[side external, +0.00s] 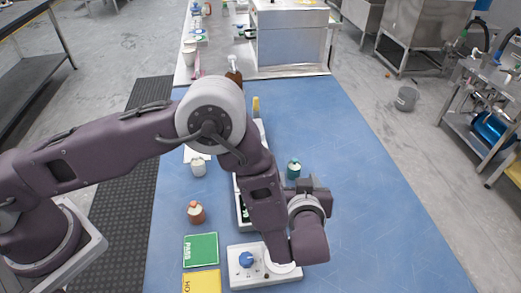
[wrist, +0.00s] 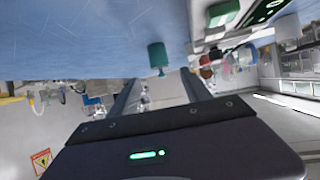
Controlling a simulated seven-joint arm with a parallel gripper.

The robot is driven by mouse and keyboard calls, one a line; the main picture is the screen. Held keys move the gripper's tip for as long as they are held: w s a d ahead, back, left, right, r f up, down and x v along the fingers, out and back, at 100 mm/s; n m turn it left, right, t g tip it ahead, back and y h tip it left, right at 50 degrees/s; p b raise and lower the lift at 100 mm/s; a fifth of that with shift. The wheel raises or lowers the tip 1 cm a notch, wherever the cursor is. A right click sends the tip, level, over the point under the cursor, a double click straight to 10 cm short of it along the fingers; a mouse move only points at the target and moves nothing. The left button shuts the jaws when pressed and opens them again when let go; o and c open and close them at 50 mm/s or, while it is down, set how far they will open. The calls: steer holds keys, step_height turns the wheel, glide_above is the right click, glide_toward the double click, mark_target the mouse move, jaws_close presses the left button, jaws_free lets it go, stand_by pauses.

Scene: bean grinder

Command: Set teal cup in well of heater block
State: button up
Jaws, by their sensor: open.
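The teal item (side external: 293,169), which I take for the teal cup, stands upright on the blue table, looking like a small bottle with a narrower top. It also shows in the wrist view (wrist: 157,54), where the scene appears upside down, beyond and between my fingers. My gripper (wrist: 160,78) is open, with nothing between its fingers; it is apart from the teal item. In the side view my wrist hides the fingers. A white block with a blue knob (side external: 247,260) sits at the near edge, possibly the heater block; my arm covers its right part, and I see no well.
A green card (side external: 201,250) and a yellow card (side external: 202,281) lie left of the block. A brown bottle (side external: 196,212) and a white bottle (side external: 198,167) stand further back. A long tray behind my arm is mostly hidden. The blue table (side external: 370,210) is clear on the right.

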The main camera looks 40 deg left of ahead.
steer(key=w+d+r+t+h, duration=0.1)
steer(key=w+r+h, duration=0.2)
steer(key=r, duration=0.3)
steer(key=w+d+r+h, duration=0.2)
steer(key=w+r, duration=0.1)
steer(key=r, duration=0.3)
step_height(320, 180, up, 14)
steer(key=s+a+m+h, duration=0.2)
steer(key=m+h, duration=0.1)
steer(key=h, duration=0.2)
steer(key=s+a+r+m+g, duration=0.1)
steer(key=s+a+r+m, duration=0.1)
steer(key=s+a, duration=0.4)
steer(key=s+a+r+m+g, duration=0.2)
steer(key=s+a, duration=0.4)
steer(key=s, duration=0.8)
steer(key=shift+a+r+g, duration=0.2)
steer(key=shift+r+g, duration=0.1)
steer(key=shift+r, duration=0.15)
steer(key=shift+o, duration=0.4)
steer(key=s+a+f+g+y, duration=0.1)
steer(key=s+a+f, duration=0.1)
steer(key=s+a, duration=0.2)
steer(key=s+a+f+g+y, duration=0.1)
steer(key=s+a+f, duration=0.2)
steer(key=s, duration=0.6)
steer(key=shift+s+a+f+y, duration=0.15)
steer(key=shift+s+a+y, duration=0.2)
steer(key=shift+a, duration=0.55)
steer(key=shift+w, duration=0.1)
